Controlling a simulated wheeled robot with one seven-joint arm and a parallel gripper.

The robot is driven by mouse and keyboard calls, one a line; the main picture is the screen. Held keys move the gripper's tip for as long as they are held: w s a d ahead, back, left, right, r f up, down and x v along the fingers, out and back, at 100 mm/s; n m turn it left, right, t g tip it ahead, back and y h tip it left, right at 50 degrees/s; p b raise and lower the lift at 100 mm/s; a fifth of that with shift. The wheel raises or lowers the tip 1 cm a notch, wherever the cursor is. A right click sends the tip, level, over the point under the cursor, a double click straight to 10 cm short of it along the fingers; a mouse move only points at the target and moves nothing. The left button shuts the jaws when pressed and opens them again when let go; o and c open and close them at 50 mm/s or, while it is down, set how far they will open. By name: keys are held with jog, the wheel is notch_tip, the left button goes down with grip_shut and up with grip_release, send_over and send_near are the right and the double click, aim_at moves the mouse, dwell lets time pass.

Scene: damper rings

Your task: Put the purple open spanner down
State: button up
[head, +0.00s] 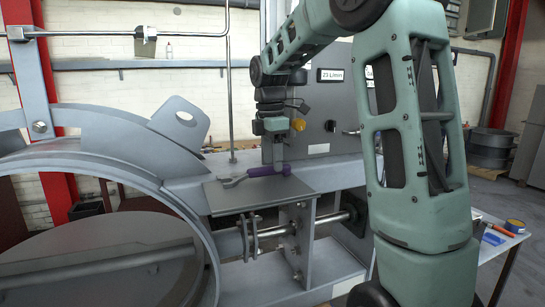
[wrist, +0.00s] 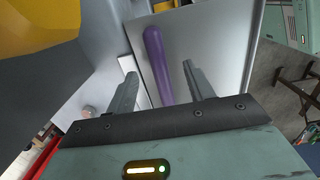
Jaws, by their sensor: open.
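The purple open spanner (head: 268,170) lies on a flat grey plate (head: 225,198) beside the large ring, its metal open end pointing left in the head view. Its purple handle (wrist: 157,65) also shows in the wrist view, lying between my two fingers and over the plate (wrist: 215,35). My gripper (head: 277,162) is just above the handle, pointing down. In the wrist view my gripper (wrist: 160,85) is open, with a finger on each side of the handle and gaps between. The spanner's open end is out of the wrist view.
A large grey ring (head: 120,148) stands left of the plate. A grey panel with a yellow knob (head: 298,125) rises close behind my gripper. A shaft with brackets (head: 290,230) runs below the plate. A table with tools (head: 495,240) stands at the right.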

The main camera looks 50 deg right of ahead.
notch_tip(320, 180, up, 17)
jog(key=b, duration=0.2)
jog(key=shift+w+a+r, duration=0.2)
jog(key=shift+a, duration=0.15)
dwell(1.1)
jog(key=s+a+f+m+y+b, duration=0.15)
jog(key=a+f+b, duration=0.45)
jog(key=a+f, duration=1.95)
jog(key=s+a+f+m+b, duration=0.1)
jog(key=s+a+f+b, duration=0.1)
jog(key=s+a+f, duration=0.3)
jog(key=s+a+f+m+b, duration=0.2)
jog(key=s+a+f, duration=0.3)
jog(key=s+f, duration=0.7)
jog(key=s, duration=0.4)
jog(key=shift+s+a+f, duration=0.35)
jog(key=shift+a, duration=0.05)
